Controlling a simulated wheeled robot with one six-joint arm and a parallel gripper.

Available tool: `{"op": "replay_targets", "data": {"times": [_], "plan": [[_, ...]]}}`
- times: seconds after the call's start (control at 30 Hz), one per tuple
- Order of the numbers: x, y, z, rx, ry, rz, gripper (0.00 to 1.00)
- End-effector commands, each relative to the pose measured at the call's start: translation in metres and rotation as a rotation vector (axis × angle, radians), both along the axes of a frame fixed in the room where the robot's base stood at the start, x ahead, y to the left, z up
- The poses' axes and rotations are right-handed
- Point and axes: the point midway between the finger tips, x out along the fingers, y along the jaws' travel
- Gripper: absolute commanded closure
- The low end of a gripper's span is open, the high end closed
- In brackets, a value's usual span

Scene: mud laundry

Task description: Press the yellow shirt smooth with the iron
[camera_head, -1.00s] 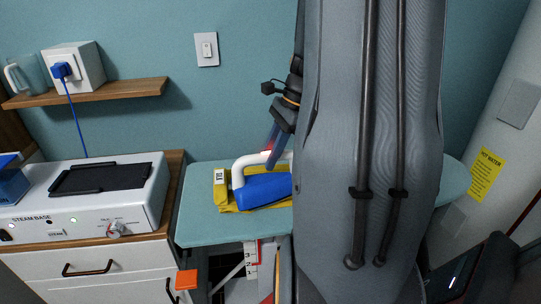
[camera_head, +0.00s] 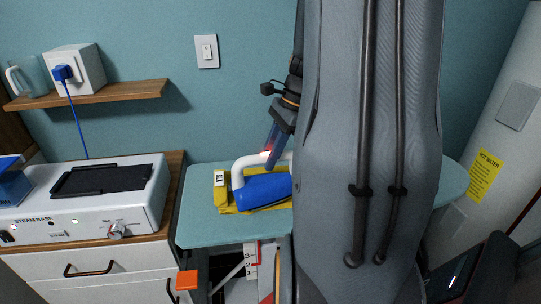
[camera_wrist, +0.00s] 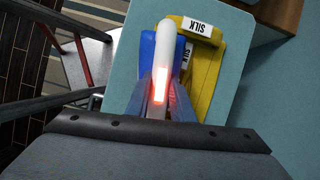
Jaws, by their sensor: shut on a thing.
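The blue iron (camera_head: 265,189) with a white handle sits on the folded yellow shirt (camera_head: 223,200) on the ironing board. The shirt's label reads SILK in the wrist view (camera_wrist: 197,27). My gripper (camera_head: 271,150) is shut on the iron's white handle. In the wrist view my gripper (camera_wrist: 160,98) has the handle between its fingers, with a red glow there. The iron's blue body (camera_wrist: 147,58) shows on the left of the handle, over the shirt's left part. My arm hides the iron's right end in the head view.
The teal ironing board (camera_head: 200,232) has bare room around the shirt. The steam base (camera_head: 85,195) stands on a cabinet to the left. A shelf (camera_head: 90,95) holds a white box with a blue plug. A white cylinder with a yellow label (camera_head: 485,175) stands at right.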

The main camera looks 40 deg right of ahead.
Motion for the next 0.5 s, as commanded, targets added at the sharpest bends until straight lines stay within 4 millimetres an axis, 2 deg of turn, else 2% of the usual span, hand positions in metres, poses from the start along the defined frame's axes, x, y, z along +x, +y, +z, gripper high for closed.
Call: {"op": "replay_targets", "data": {"times": [0.03, 0.5], "plan": [[0.001, -0.001, 0.008, -0.002, -0.004, 0.0, 1.0], [0.002, -0.001, 0.039, -0.004, -0.006, -0.001, 1.0]]}}
